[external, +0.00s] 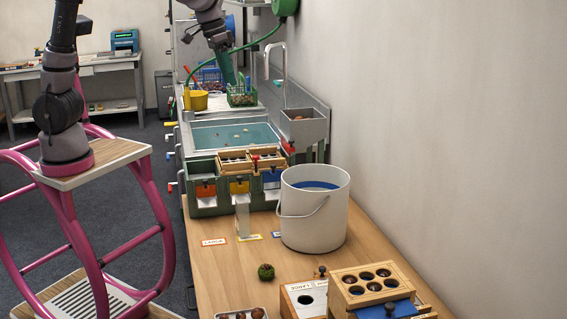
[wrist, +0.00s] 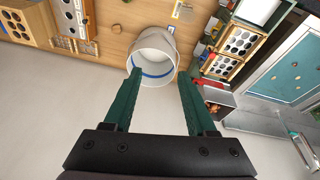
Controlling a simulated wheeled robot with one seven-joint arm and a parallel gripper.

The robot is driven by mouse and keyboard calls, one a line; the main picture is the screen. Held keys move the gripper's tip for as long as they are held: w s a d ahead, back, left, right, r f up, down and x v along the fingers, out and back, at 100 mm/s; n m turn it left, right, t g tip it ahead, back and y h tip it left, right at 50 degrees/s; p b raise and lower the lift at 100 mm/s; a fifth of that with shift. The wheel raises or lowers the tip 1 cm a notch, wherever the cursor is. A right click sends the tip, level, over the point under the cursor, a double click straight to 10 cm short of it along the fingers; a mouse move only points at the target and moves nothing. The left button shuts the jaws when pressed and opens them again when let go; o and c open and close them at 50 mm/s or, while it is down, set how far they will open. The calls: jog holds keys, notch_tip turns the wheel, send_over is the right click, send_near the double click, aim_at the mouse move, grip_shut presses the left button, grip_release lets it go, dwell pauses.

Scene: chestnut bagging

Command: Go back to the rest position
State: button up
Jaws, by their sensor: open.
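My gripper (wrist: 160,88) is open, with nothing between its two green fingers in the wrist view. In the external view my gripper (external: 228,68) shows at the top, in front of the far end of the work line and near a green basket (external: 241,98); its fingers overlap there and the gap is hard to see. My arm rises out of the picture at the upper left and comes back in at the top centre. In the wrist view a white bucket (wrist: 160,42) lies beyond the fingertips, apart from them.
The white bucket (external: 315,225) stands on the wooden table (external: 225,275). A brown-green ball (external: 266,271) and wooden boxes with holes (external: 372,284) are nearer. A sorting unit (external: 206,207), a grey hopper (external: 304,127), a tap (external: 268,62) and a yellow container (external: 196,100) stand farther back.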

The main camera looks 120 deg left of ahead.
jog(key=s+d+r+m+t, duration=0.2)
jog(key=s+d+m, duration=0.5)
jog(key=s+d, duration=0.3)
jog(key=s+d+r+m+t, duration=0.3)
jog(key=s+d+m, duration=0.5)
jog(key=d, duration=0.5)
jog(key=s, duration=0.2)
jog(key=shift+s, duration=0.4)
